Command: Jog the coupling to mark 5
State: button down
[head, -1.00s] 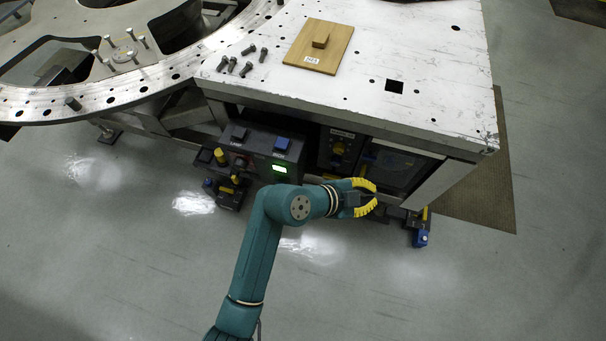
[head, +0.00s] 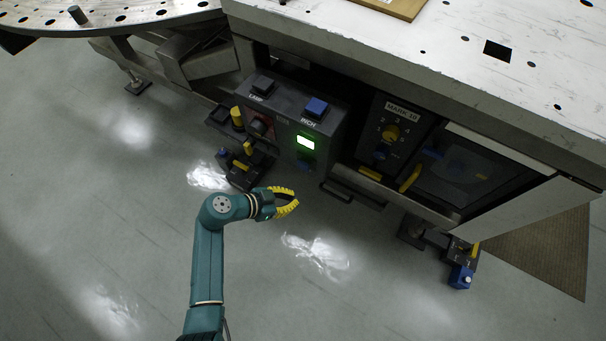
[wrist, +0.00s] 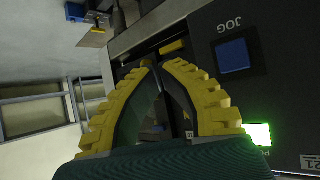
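In the wrist view the blue button (wrist: 233,56) has an upside-down JOG label. Right of the box, a panel labelled MARK with a number (head: 402,109) has a yellow dial (head: 390,132). Beside it, a dark window (head: 465,172) faintly shows a round part; I cannot tell whether it is the coupling. My gripper (head: 297,200) is empty below the box, its yellow fingertips nearly together (wrist: 159,65).
The white bench top (head: 400,45) overhangs the controls. A yellow handle (head: 410,178) sticks out by the window. Pedals with yellow and blue parts stand low at left (head: 247,165) and right (head: 461,275). The grey floor (head: 110,220) in front is open.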

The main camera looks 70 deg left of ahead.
aim_at(303, 166)
jog(key=shift+s+a+f+n+y+b, duration=0.2)
jog(key=shift+s+a+f, duration=0.2)
jog(key=shift+s+f, duration=0.15)
jog(key=shift+s+a+f+n+y+b, duration=0.2)
jog(key=shift+s+a+f, duration=0.2)
jog(key=shift+f, duration=0.2)
jog(key=w+a+b, duration=0.4)
jog(key=w+a, duration=0.1)
jog(key=w, duration=0.2)
jog(key=shift+w+a, duration=0.1)
dwell(0.8)
jog(key=shift+w+a+b, duration=0.25)
jog(key=shift+w+b, duration=0.1)
jog(key=shift+b, duration=0.15)
